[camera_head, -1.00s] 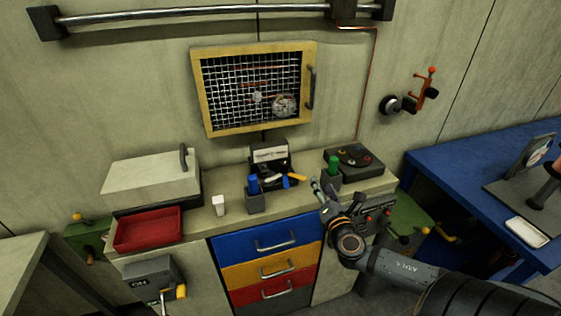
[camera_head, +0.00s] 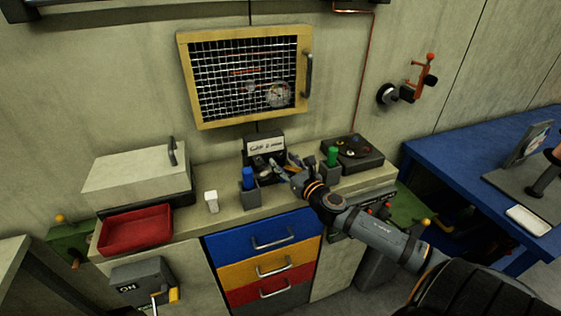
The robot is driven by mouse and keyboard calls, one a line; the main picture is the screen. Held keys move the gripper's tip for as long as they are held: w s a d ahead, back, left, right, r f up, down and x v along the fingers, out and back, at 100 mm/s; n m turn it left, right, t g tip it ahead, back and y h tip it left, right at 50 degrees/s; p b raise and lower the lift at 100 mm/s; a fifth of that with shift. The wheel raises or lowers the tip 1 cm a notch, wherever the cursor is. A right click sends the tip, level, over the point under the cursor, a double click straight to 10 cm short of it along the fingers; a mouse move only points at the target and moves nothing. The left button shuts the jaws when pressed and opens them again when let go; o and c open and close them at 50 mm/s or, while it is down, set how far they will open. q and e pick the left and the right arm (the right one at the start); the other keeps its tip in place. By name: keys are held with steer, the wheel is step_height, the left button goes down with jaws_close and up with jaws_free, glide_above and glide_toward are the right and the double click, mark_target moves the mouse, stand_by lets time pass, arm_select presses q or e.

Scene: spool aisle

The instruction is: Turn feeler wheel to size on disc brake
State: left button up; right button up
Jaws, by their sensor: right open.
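A small black unit with a white label (camera_head: 266,145) stands against the wall at the back of the counter. It appears to be the disc brake station, and the label is too blurred to read surely. Small dark parts (camera_head: 262,169) sit at its front; I cannot tell which is the feeler wheel. My right gripper (camera_head: 287,168) is open at the right front of this unit, its fingers pointing left toward those parts. It partly hides them, and I cannot tell whether it touches anything. My left gripper is not in view.
A blue-topped holder (camera_head: 250,188) and a green-topped holder (camera_head: 332,167) stand on either side of my right gripper. A dark box with round knobs (camera_head: 352,150) is behind right. A red tray (camera_head: 136,229) and white block (camera_head: 212,201) are left. A mesh cabinet (camera_head: 247,78) hangs above.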

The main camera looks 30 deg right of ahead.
steer(key=shift+w+d+r+p, duration=0.1)
steer(key=shift+w+r+p, duration=0.15)
steer(key=shift+w+p, duration=0.3)
steer(key=shift+w+f+p, duration=0.25)
steer(key=shift+w+p, duration=0.05)
steer(key=shift+w, duration=0.45)
jaws_close()
